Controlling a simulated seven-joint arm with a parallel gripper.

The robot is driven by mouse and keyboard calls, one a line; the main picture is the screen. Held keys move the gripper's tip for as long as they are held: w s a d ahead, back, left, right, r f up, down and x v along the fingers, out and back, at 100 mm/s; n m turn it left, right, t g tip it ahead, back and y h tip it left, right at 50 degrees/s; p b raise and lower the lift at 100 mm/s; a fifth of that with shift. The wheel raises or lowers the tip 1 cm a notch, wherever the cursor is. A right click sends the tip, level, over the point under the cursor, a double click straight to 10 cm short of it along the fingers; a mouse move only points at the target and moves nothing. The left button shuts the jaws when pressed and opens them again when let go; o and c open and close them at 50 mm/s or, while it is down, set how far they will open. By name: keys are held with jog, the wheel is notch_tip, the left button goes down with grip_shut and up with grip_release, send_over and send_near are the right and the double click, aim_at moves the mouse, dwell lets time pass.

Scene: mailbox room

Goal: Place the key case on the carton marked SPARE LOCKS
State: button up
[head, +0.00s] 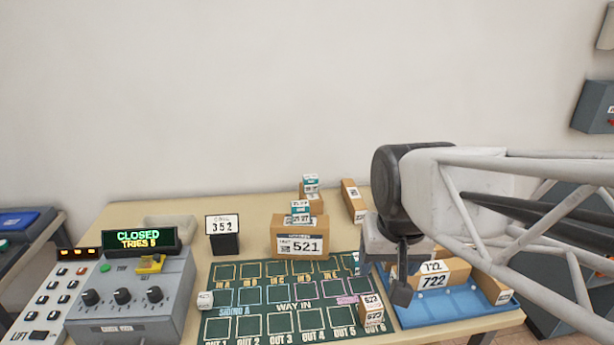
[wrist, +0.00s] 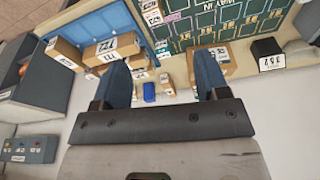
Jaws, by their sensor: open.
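My gripper (head: 385,272) is open above the right part of the table; in the wrist view its two blue-grey fingers (wrist: 163,74) stand apart with nothing held between them. A small blue item (wrist: 149,92) shows between the fingers, beyond them at the table's back edge; I cannot tell if it is the key case. It is not visible in the head view, where my arm covers that area. A brown carton (head: 353,201) stands at the back, also in the wrist view (wrist: 167,85). I cannot read SPARE LOCKS on any carton.
Carton 521 (head: 298,238) carries smaller boxes. A green slot board (head: 235,327) covers the middle front. A blue tray (head: 440,309) holds carton 722 (head: 445,273). Sign 352 (head: 223,239) and a grey control box (head: 130,300) stand left. The wall is behind.

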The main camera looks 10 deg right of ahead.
jog(key=shift+n, duration=0.7)
jog(key=s, duration=0.1)
jog(key=s+f, duration=0.1)
jog(key=s, duration=0.1)
jog(key=s+f, duration=0.1)
jog(key=shift+s+f, duration=0.15)
jog(key=shift+s, duration=0.1)
